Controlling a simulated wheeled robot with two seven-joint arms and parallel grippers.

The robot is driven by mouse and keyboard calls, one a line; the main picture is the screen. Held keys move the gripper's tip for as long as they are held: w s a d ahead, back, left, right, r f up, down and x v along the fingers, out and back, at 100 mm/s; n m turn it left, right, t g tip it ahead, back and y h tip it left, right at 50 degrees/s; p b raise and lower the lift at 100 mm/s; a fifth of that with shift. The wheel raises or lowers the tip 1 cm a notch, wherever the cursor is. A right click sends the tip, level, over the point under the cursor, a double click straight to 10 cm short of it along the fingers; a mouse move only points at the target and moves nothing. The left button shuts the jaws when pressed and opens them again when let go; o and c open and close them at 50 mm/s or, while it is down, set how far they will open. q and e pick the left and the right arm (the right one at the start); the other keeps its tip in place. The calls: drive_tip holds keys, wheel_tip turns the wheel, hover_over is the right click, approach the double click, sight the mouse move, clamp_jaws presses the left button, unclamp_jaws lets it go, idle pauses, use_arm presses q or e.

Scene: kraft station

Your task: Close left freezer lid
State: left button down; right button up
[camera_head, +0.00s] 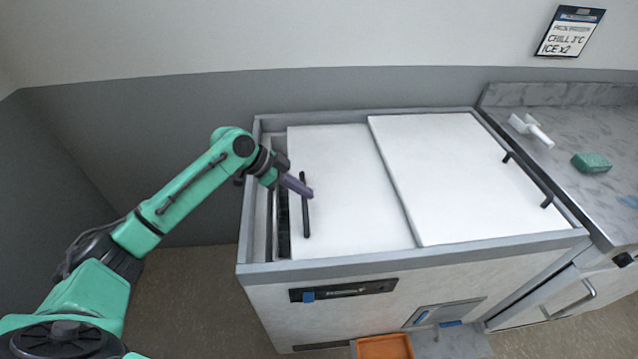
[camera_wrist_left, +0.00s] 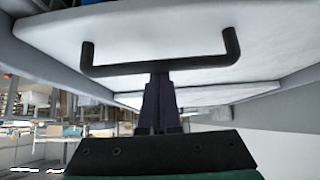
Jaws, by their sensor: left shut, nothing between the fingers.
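The left freezer lid (camera_head: 345,190) is a white sliding panel on top of the chest freezer (camera_head: 262,270). A narrow dark gap (camera_head: 283,220) shows between its left edge and the freezer's left rim. Its black bar handle (camera_head: 305,215) stands near that left edge. My left gripper (camera_head: 308,192) is shut and empty, with its purple fingers at the handle's upper half. In the left wrist view the fingers (camera_wrist_left: 160,95) reach up to the middle of the handle (camera_wrist_left: 160,67), and I cannot tell whether they touch it. My right gripper is out of view.
The right lid (camera_head: 460,175) lies beside the left one, its black handle (camera_head: 527,180) at the right. A marble counter (camera_head: 560,120) at the right holds a white scoop (camera_head: 531,129) and a green sponge (camera_head: 591,162). An orange tray (camera_head: 384,347) is below the freezer front.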

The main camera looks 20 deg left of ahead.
use_arm(q)
drive_tip(key=s+a, duration=0.3)
drive_tip(key=a, duration=0.5)
drive_tip(key=shift+s+a+p, duration=0.25)
drive_tip(key=shift+s+p, duration=0.1)
drive_tip(key=shift+p, duration=0.1)
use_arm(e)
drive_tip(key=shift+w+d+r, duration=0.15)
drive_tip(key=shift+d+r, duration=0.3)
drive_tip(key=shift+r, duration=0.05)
use_arm(q)
wheel_tip(320, 180, up, 8)
drive_tip(key=a, duration=0.2)
drive_tip(key=shift+s+a+r, duration=0.15)
drive_tip(key=shift+s+a, duration=0.05)
drive_tip(key=shift+s, duration=0.25)
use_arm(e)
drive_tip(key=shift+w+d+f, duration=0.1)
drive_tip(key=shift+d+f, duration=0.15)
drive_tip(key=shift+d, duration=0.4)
